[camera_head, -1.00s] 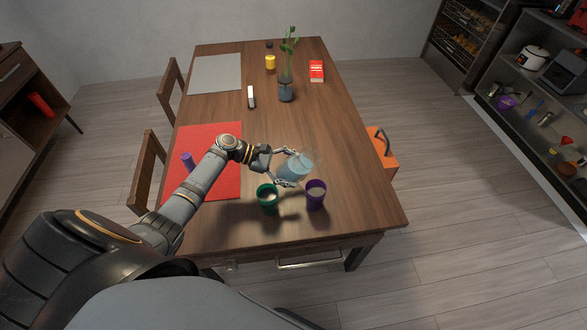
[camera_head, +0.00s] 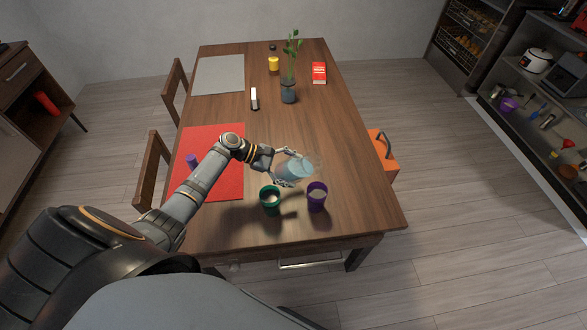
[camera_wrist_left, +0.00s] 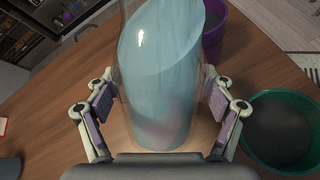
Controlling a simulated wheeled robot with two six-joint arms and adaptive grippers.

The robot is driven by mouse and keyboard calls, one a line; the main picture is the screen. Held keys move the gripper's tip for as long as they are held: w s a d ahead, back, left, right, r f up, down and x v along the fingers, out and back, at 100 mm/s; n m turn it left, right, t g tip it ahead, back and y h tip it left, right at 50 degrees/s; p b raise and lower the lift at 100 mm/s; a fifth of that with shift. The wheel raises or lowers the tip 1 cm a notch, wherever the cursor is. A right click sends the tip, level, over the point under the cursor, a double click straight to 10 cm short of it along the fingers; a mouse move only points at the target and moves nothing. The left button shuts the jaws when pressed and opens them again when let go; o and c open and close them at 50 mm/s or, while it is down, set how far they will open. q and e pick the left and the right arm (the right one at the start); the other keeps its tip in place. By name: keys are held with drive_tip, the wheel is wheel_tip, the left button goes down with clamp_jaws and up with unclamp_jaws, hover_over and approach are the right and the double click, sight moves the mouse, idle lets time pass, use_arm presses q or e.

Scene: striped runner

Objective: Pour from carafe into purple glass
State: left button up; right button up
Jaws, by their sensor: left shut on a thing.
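My left gripper (camera_head: 285,167) is shut on a clear carafe (camera_head: 296,169) and holds it tilted over the table. In the left wrist view the carafe (camera_wrist_left: 165,85) sits between the two fingers, with pale blue liquid slanting inside it. The purple glass (camera_head: 317,198) stands upright on the table, just in front of and slightly right of the carafe. It is partly hidden behind the carafe in the left wrist view (camera_wrist_left: 213,45). I see no stream between carafe and glass. My right gripper is not in view.
A green glass (camera_head: 270,201) stands close to the left of the purple one. A red mat (camera_head: 222,185), a purple object (camera_head: 192,161), a plant in a vase (camera_head: 288,92) and a red box (camera_head: 319,72) are on the table.

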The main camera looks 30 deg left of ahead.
use_arm(q)
drive_tip(key=shift+w+a+r, duration=0.1)
idle(0.3)
drive_tip(key=shift+a+y+p, duration=0.2)
drive_tip(key=shift+y+p, duration=0.3)
drive_tip(key=shift+p, duration=0.15)
drive_tip(key=shift+a+m, duration=0.1)
drive_tip(key=shift+m, duration=0.2)
drive_tip(key=shift+w, duration=0.1)
drive_tip(key=shift+a+p, duration=0.1)
drive_tip(key=shift+p, duration=0.4)
drive_tip(key=shift+a+y, duration=0.1)
drive_tip(key=shift+y, duration=0.4)
